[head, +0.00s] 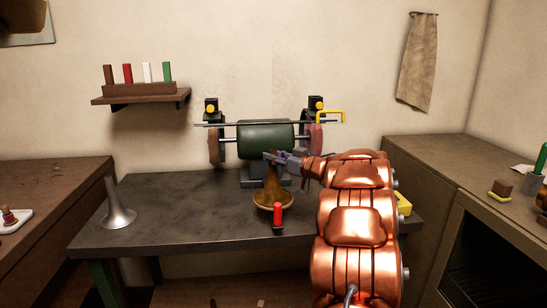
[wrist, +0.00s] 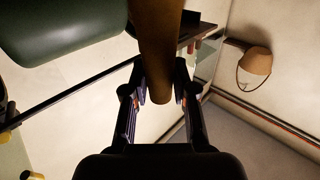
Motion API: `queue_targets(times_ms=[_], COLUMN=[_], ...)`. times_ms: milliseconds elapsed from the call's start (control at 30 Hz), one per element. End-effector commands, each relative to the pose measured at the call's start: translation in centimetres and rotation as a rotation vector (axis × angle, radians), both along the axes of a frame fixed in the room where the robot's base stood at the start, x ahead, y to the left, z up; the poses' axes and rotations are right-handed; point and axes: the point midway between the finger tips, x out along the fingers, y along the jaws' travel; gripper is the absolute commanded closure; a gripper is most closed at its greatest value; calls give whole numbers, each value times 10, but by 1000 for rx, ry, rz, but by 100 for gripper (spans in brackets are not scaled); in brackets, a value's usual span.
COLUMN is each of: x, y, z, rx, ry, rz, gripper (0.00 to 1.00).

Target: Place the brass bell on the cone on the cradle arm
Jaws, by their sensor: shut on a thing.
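The brass bell (head: 273,190), narrow end up and flare down, is at the middle of the dark workbench in the head view. My gripper (head: 273,157) is shut on its narrow upper end, coming in from the right. In the wrist view the bell's brown tube (wrist: 158,45) runs between the two fingers of my gripper (wrist: 160,88). I cannot tell whether the flare touches the bench. A silver flared cone shape (head: 118,208) stands upright at the bench's left end. I cannot identify a cradle arm for certain.
A green bench grinder (head: 266,136) with side wheels stands behind the bell. A red-handled tool (head: 278,213) is just in front of the flare. A yellow item (head: 404,203) lies at the right end. The bench (head: 175,205) is clear between silver shape and bell.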

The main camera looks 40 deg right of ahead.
Motion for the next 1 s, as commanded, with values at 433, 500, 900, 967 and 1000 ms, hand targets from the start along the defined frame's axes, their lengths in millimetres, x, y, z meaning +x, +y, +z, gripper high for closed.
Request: queue_targets(times_ms=[433,500,900,967,1000], x=[0,0,0,-1,-5], y=[0,0,0,0,-1], z=[-2,-2,-1,1,1], rx=[-1,-1,-1,-1,-1], ry=[-1,-1,-1,-1,-1], rz=[0,0,0,0,-2], gripper=[64,57,48,48,48])
